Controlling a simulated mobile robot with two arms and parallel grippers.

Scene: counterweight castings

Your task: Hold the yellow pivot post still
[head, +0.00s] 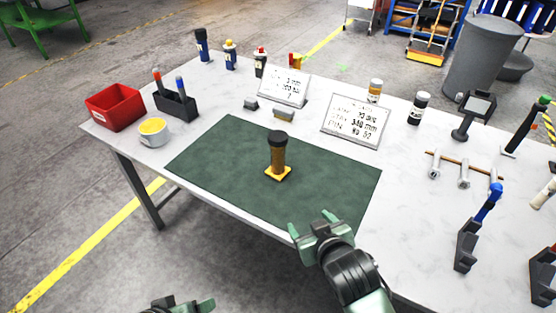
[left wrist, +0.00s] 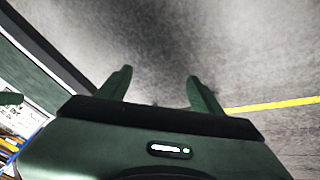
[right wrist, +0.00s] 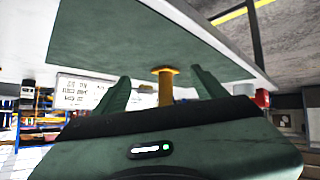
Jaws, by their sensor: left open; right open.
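The yellow pivot post (head: 279,157) stands upright on the dark green mat (head: 220,160), with a square yellow foot and a dark, wider cylinder at its top. My right gripper (head: 311,222) is open and empty at the mat's front edge, to the right of and nearer than the post. My left gripper (head: 181,305) is at the bottom edge of the head view, off the table; the left wrist view shows its open fingers (left wrist: 158,85) over bare floor.
On the left stand a red bin (head: 115,107), a yellow-topped white tub (head: 153,131) and a dark pen holder (head: 177,105). Two sign plates (head: 355,120) and several bottles stand behind the mat. Tools on stands (head: 467,245) fill the right. The mat around the post is clear.

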